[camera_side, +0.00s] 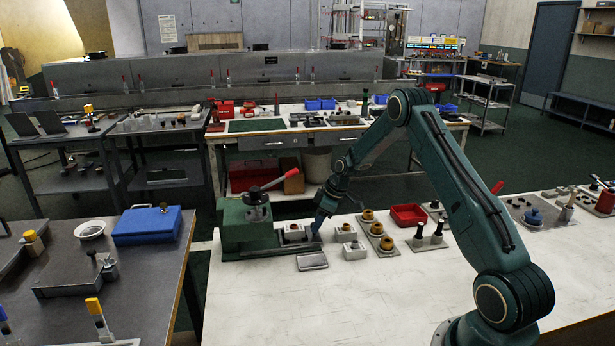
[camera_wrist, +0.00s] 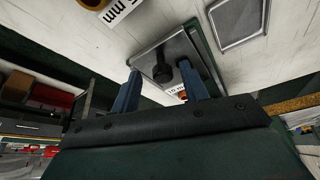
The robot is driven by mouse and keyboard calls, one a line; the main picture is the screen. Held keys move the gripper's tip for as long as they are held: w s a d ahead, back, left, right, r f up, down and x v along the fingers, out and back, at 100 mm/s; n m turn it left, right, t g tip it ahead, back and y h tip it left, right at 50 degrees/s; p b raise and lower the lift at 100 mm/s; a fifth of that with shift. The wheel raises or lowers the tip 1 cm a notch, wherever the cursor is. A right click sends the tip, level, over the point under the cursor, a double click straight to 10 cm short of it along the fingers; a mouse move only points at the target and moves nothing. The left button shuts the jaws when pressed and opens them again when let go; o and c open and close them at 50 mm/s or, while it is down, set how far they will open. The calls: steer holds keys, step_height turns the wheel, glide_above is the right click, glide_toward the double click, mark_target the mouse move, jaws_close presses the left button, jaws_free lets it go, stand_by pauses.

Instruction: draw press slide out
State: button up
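The green press (camera_side: 246,222) with a red-tipped lever stands at the left back of the white table. Its slide (camera_side: 262,253) runs low from the press to the right, with a small red-topped part (camera_side: 293,231) near its outer end. My gripper (camera_side: 318,224) points down at that outer end. In the wrist view, the grey slide plate (camera_wrist: 203,52) carries a dark knobbed handle (camera_wrist: 162,71). My two blue fingers (camera_wrist: 160,82) are apart on either side of the handle, with gaps visible. Contact cannot be made out. The gripper hides part of the slide's end in the side view.
A shallow grey tray (camera_side: 312,261) lies just in front of the slide's end; it also shows in the wrist view (camera_wrist: 238,22). Small blocks (camera_side: 355,251), a plate with brass rings (camera_side: 377,236) and a red bin (camera_side: 408,214) stand to the right. The table front is clear.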

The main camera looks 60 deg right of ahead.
steer(key=shift+r, duration=0.1)
steer(key=v, duration=1.3)
steer(key=shift+s+r, duration=0.2)
steer(key=shift+r, duration=0.05)
steer(key=s+a+r+m+h, duration=0.1)
steer(key=s+a+r, duration=0.3)
steer(key=a+r, duration=0.45)
steer(key=s+a+r+m, duration=0.1)
steer(key=s+a+r, duration=0.3)
steer(key=a+r, duration=0.45)
steer(key=s+a+m, duration=0.1)
steer(key=s+a, duration=0.5)
steer(key=s, duration=0.4)
steer(key=s+a+m+t, duration=0.1)
steer(key=s+a, duration=0.5)
steer(key=s, duration=0.4)
steer(key=shift+a+f+t+h, duration=0.2)
steer(key=shift+f+t+h, duration=0.1)
steer(key=shift+f, duration=0.2)
